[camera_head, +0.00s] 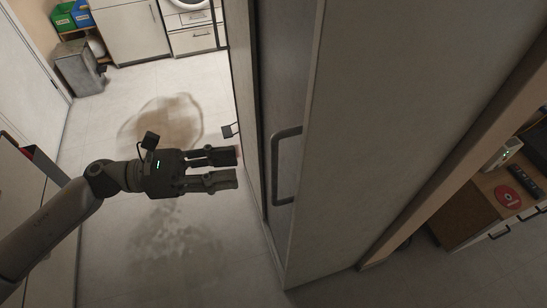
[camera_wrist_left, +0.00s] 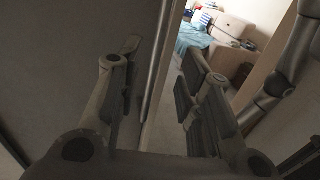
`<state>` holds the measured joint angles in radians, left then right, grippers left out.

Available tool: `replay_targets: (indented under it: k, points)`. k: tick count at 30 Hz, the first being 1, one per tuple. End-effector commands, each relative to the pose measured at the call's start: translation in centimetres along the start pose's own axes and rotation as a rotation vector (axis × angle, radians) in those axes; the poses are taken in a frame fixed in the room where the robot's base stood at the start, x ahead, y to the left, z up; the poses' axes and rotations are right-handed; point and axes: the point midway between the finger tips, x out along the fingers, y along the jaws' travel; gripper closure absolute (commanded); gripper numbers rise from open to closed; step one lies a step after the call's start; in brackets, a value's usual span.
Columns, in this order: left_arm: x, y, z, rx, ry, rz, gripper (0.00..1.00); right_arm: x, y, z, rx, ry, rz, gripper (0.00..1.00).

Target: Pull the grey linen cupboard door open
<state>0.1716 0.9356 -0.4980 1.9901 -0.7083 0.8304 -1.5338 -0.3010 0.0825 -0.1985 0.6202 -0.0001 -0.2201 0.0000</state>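The grey linen cupboard stands right of centre in the head view, with a narrow grey door (camera_head: 284,85) seen at a steep angle. A grey bar handle (camera_head: 274,165) runs upright on that door. My left gripper (camera_head: 237,167) comes in from the left, its two fingers apart and pointing right, short of the handle in the picture. In the left wrist view, the open fingers (camera_wrist_left: 158,78) stand either side of an upright panel edge; I cannot tell whether they touch it. My right gripper is not in view.
A small dark fitting (camera_head: 230,130) sticks out at a pale upright edge. A brownish patch (camera_head: 165,120) lies on the tiled floor. A metal bin (camera_head: 80,68) and a white washing machine (camera_head: 188,4) stand at the back. A wooden unit (camera_head: 470,205) is at right.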

Motion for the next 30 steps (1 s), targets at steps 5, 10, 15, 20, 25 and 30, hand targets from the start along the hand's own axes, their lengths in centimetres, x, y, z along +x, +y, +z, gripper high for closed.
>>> replay_targets:
  k: [5,10,15,20,25,30]
  points:
    - [3.1,0.1,0.8,-0.003,-0.006,0.0,0.66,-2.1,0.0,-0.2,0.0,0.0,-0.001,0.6]
    - [6.3,0.1,0.7,-0.004,-0.006,0.001,0.66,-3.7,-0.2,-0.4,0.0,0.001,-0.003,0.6]
    - [8.6,0.2,0.5,-0.005,-0.005,0.003,0.66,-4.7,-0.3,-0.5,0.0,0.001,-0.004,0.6]
    - [9.6,0.1,0.2,-0.004,-0.003,0.003,0.66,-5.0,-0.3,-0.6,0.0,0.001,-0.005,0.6]
    - [9.7,0.1,0.1,-0.004,-0.002,0.003,0.66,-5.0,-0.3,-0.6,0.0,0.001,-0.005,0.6]
    - [9.7,0.1,0.1,-0.005,-0.002,0.004,0.74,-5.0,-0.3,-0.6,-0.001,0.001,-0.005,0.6]
